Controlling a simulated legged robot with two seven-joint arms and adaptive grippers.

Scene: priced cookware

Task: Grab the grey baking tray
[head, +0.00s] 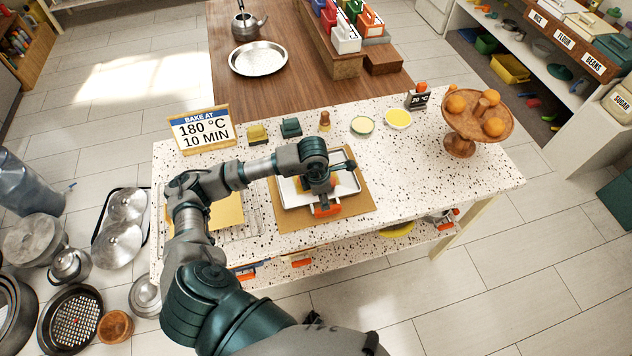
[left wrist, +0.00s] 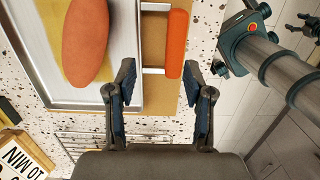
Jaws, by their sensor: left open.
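The grey baking tray (head: 291,198) lies on a brown board on the speckled counter, partly hidden by my left arm. It has an orange handle (head: 327,210) on its near side. In the left wrist view, the tray (left wrist: 125,45) holds a yellow sheet and an orange-brown oblong item (left wrist: 85,40). My left gripper (head: 322,187) is over the tray's near side. In the left wrist view, its jaws (left wrist: 159,75) are open and empty. The near end of the orange handle (left wrist: 177,45) shows between the fingertips, closer to the right one. Contact cannot be told.
A sign reading 180 °C, 10 MIN (head: 203,130) stands at the counter's back left. Small items and a wooden stand with oranges (head: 462,143) line the back and right. The counter right of the board (head: 425,195) is clear. Pans lie on the floor at left.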

